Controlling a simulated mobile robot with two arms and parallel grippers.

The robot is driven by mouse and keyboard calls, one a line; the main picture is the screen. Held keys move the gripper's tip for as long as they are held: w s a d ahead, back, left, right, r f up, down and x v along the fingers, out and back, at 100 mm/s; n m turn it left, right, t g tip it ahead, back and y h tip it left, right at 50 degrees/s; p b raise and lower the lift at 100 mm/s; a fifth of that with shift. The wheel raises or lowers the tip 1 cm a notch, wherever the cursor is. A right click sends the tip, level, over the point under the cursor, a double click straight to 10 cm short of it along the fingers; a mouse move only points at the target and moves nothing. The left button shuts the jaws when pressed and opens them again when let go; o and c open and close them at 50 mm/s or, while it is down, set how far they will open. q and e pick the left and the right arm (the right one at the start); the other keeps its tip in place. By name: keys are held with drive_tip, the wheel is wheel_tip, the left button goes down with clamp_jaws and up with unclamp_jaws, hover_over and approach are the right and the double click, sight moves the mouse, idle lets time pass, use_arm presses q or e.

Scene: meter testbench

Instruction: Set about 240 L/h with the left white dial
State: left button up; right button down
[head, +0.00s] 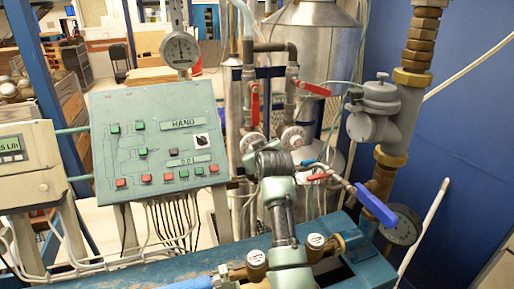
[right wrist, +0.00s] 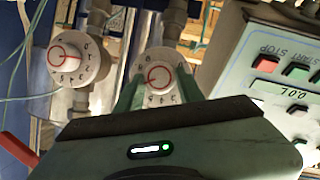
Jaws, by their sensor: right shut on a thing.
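The left white dial (head: 252,143) is on the pipework right of the control panel, partly hidden behind my gripper in the head view. In the right wrist view this dial (right wrist: 159,76) sits between the green fingers, with a red ring and pointer line on its face and numbers around its rim. My right gripper (right wrist: 160,92) is shut on it. The right white dial (head: 293,137) is beside it and free; it also shows in the right wrist view (right wrist: 78,62). A grey display box (head: 28,160) at far left shows digits ending in L/h, too cut off to read. My left gripper is not in view.
The green control panel (head: 160,140) with buttons stands left of the dials. Red lever handles (head: 313,90) and a blue lever (head: 375,205) stick out near the pipes. A brass and grey pipe column (head: 400,110) stands at right. A blue bench rail runs along the front.

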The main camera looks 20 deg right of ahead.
drive_tip(key=shift+f, duration=0.2)
idle(0.3)
drive_tip(key=c, duration=0.9)
unclamp_jaws()
drive_tip(key=shift+r, duration=0.1)
drive_tip(key=b+v, duration=0.3)
drive_tip(key=v, duration=0.4)
drive_tip(key=shift+s+r, duration=0.15)
drive_tip(key=shift+s, duration=0.25)
